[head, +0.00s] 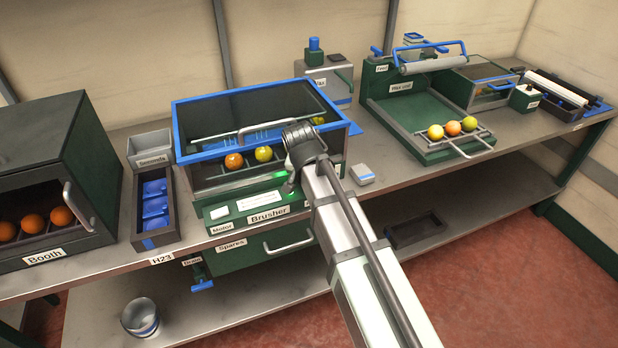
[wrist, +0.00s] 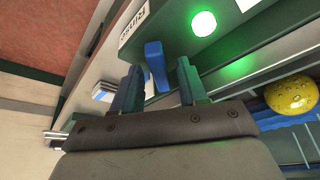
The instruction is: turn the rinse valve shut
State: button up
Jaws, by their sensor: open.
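In the head view my gripper (head: 291,186) is at the right part of the brusher's (head: 205,177) front and hides the valve. A green lamp (wrist: 203,23) glows on the panel close to the handle.
An orange (head: 234,160) and a yellow fruit (head: 263,154) lie in the brusher. A small grey and blue box (head: 363,174) stands on the bench right of my gripper. A drain valve (head: 202,284) sits below the bench. The wax unit (head: 425,117) is farther right.

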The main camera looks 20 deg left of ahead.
jog(key=v, duration=1.3)
jog(key=shift+s+r, duration=0.2)
jog(key=shift+r, duration=0.15)
